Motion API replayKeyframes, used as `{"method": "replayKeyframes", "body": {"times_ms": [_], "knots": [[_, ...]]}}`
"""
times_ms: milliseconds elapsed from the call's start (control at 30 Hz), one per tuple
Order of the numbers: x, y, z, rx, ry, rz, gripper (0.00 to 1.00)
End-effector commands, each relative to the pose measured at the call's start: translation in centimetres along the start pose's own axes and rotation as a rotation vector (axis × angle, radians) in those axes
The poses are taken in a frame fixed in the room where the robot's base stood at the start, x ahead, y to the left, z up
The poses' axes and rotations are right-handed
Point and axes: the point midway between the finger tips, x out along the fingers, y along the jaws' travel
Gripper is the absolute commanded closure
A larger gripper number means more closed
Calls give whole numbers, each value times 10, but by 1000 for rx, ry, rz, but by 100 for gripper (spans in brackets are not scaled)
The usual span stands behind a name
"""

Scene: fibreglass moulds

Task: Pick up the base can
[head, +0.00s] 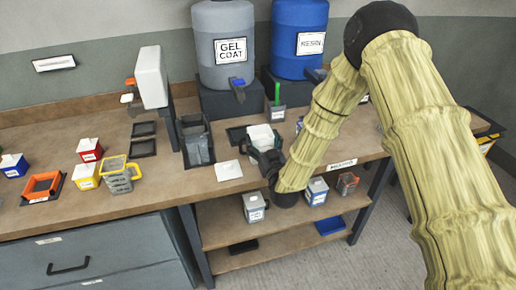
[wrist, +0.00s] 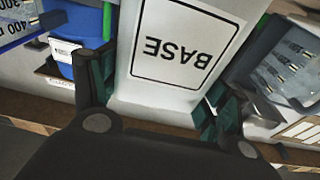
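The base can (wrist: 180,105) is white, with a black-framed label reading BASE that appears upside down in the wrist view. In the head view the white can (head: 262,134) stands at the bench's front, partly hidden by my gripper (head: 268,160). In the wrist view the dark fingers of my gripper (wrist: 158,100), with green pads, lie on either side of the can. The pads look very close to its sides; whether they press on it I cannot tell. No clear lift off the bench shows.
A dark tray (head: 237,134) lies left of the can, and a cup with a green handle (head: 275,108) stands behind it. The gel coat drum (head: 224,75) and resin drum (head: 297,62) stand at the back. A white sheet (head: 228,171) lies front left. Labelled containers stand on the lower shelf (head: 290,229).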

Motion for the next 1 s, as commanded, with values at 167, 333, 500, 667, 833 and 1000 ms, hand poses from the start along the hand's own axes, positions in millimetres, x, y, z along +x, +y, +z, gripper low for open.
{"method": "replayKeyframes", "body": {"times_ms": [167, 333, 500, 667, 833, 1000], "knots": [[1, 0, -2, 0, 4, 0, 77], [1, 0, -2, 0, 4, 0, 77], [2, 0, -5, 0, 5, 0, 77], [3, 0, -14, 0, 5, 0, 77], [5, 1, -28, 0, 6, 0, 77], [-6, 0, -37, 0, 2, 0, 77]]}}
